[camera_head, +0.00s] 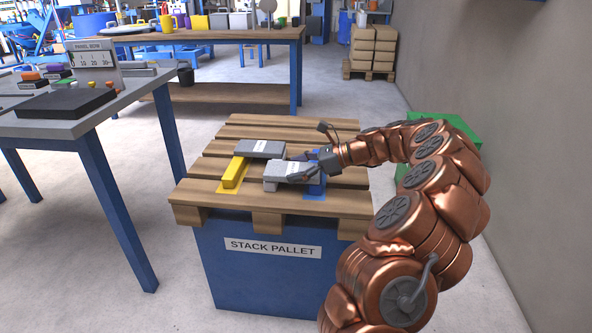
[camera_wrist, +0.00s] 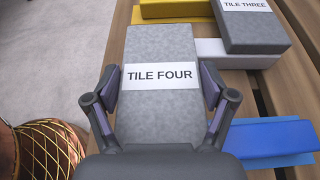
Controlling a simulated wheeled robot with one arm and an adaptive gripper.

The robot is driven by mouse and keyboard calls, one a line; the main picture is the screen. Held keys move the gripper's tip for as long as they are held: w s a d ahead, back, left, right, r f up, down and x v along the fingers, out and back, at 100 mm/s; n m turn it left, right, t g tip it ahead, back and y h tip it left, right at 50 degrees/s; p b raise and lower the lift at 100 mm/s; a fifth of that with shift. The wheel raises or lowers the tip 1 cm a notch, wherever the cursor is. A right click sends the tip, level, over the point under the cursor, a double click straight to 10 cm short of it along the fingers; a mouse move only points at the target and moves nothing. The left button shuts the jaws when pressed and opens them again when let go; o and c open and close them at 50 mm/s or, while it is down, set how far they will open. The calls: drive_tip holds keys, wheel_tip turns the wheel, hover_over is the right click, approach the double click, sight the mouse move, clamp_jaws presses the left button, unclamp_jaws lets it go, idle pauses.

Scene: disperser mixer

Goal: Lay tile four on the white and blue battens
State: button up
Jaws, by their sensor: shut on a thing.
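Tile four (camera_wrist: 159,55) is a grey slab with a white label. My gripper (camera_wrist: 159,90) is shut on its two long sides. In the head view, tile four (camera_head: 290,171) appears level, above the white batten (camera_head: 270,186) at its left end and toward the blue batten (camera_head: 317,184) at its right. The wrist view shows the white batten (camera_wrist: 222,54) and blue batten (camera_wrist: 272,137) emerging to the right of the tile. Their parts under the tile and gripper are hidden. I cannot tell whether the tile touches either batten.
Tile three (camera_head: 262,148) lies behind, with the yellow batten (camera_head: 234,173) under its left end. All stand on the wooden slats of the stack pallet (camera_head: 325,206). A grey table (camera_head: 110,95) with a black slab (camera_head: 66,104) stands left. A green box (camera_head: 455,124) is at right.

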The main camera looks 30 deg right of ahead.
drive_tip(key=shift+f, duration=0.1)
drive_tip(key=o, duration=1.5)
drive_tip(key=shift+f, duration=0.1)
drive_tip(key=p+v, duration=0.4)
drive_tip(key=v, duration=0.8)
drive_tip(key=shift+r, duration=0.25)
